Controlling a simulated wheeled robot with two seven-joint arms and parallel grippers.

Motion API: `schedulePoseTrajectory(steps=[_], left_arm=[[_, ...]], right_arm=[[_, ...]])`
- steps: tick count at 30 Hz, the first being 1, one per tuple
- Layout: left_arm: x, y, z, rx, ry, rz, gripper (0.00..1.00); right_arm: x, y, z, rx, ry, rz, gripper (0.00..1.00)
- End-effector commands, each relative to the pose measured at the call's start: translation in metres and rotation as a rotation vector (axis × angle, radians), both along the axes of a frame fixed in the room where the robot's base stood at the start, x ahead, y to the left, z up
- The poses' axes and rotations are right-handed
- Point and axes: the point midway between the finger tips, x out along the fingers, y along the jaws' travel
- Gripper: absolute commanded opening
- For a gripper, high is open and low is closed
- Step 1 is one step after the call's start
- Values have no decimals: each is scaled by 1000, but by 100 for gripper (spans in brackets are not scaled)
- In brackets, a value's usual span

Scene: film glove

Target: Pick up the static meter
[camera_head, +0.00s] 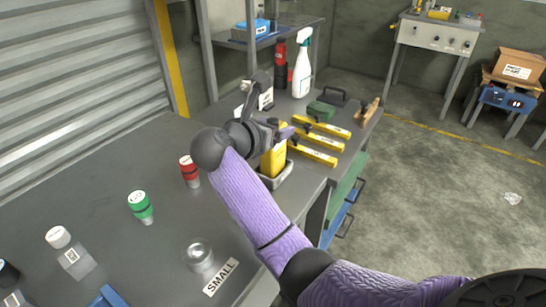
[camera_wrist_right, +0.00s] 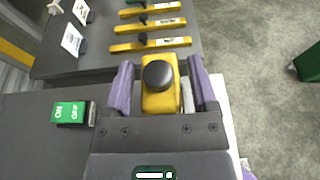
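The static meter appears to be the yellow block-shaped device with a round black knob (camera_wrist_right: 160,97). In the head view its yellow body (camera_head: 273,162) stands upright in a grey holder (camera_head: 283,179) near the bench's right edge. My right gripper (camera_head: 283,131) is at its upper part. In the right wrist view the two purple-padded fingers (camera_wrist_right: 161,83) stand on either side of the yellow body, with a narrow gap showing on each side. The right gripper is open around it. In the head view the gripper partly hides the meter's top. My left gripper is not in view.
Several yellow bars (camera_head: 316,143) lie just beyond the meter. A white spray bottle (camera_head: 302,65) stands farther back. The bench's left middle is clear.

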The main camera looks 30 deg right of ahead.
Motion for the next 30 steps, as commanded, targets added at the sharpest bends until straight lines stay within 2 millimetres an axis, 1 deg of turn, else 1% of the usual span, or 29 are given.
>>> schedulePoseTrajectory(steps=[1, 2, 3, 5, 6, 8, 9, 10, 24, 26, 29, 30], left_arm=[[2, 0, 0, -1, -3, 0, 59], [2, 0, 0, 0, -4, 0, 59], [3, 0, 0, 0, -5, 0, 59], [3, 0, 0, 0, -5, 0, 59], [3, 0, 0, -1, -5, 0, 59], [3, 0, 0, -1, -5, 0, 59], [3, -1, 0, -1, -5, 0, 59], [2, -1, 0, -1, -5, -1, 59], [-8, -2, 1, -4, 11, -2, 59], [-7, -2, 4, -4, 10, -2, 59], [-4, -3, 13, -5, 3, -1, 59], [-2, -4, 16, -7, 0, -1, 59]], right_arm=[[0, 0, 0, 0, 0, 0, 62], [0, 0, 0, 0, 0, 0, 55], [0, 0, 0, 0, 0, 0, 47], [0, 0, 0, 0, 0, 0, 34], [0, 0, 0, 0, 0, 0, 26], [0, 0, 0, 0, 1, 0, 13], [0, 0, 0, 0, 1, 0, 4], [0, 0, 0, 0, 1, 0, 0], [0, 0, 2, 0, -2, 1, 0], [0, 1, 11, 0, -4, 1, 0], [0, 1, 38, 2, -8, 2, 0], [0, 1, 50, 2, -9, 1, 0]])
